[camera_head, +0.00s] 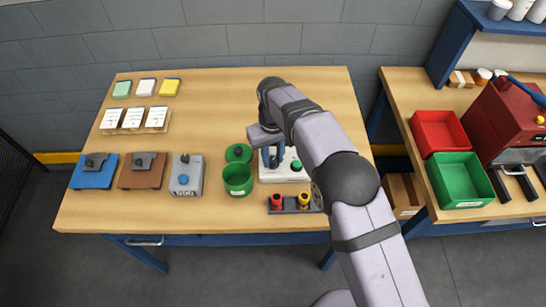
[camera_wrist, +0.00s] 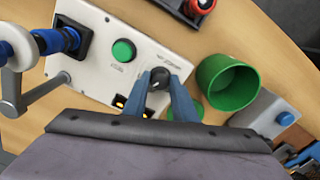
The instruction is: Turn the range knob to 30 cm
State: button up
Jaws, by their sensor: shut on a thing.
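The range knob (camera_wrist: 157,82) is a small dark round knob with a pale mark, on a white panel box (camera_wrist: 107,58). In the wrist view my gripper (camera_wrist: 159,77) has its two blue fingers on either side of the knob, shut on it. The small print beside the knob is too blurred to read. In the head view my gripper (camera_head: 273,158) is over the white box, and my arm and fingers hide the knob.
A green button (camera_wrist: 123,50) and a blue part (camera_wrist: 60,40) are on the same box. A green cup (camera_head: 237,180) stands close to its left in the head view. A dark holder (camera_head: 289,211) with red and yellow items lies in front. A grey box (camera_head: 186,176) stands farther left.

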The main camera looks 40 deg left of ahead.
aim_at(273, 160)
jog(key=m, duration=0.5)
jog(key=shift+r+m, duration=0.1)
jog(key=shift+m, duration=0.3)
dwell(0.4)
jog(key=o, duration=1.1)
jog(key=shift+c, duration=0.2)
jog(key=shift+r+b, duration=1.4)
jog(key=shift+r, duration=2.3)
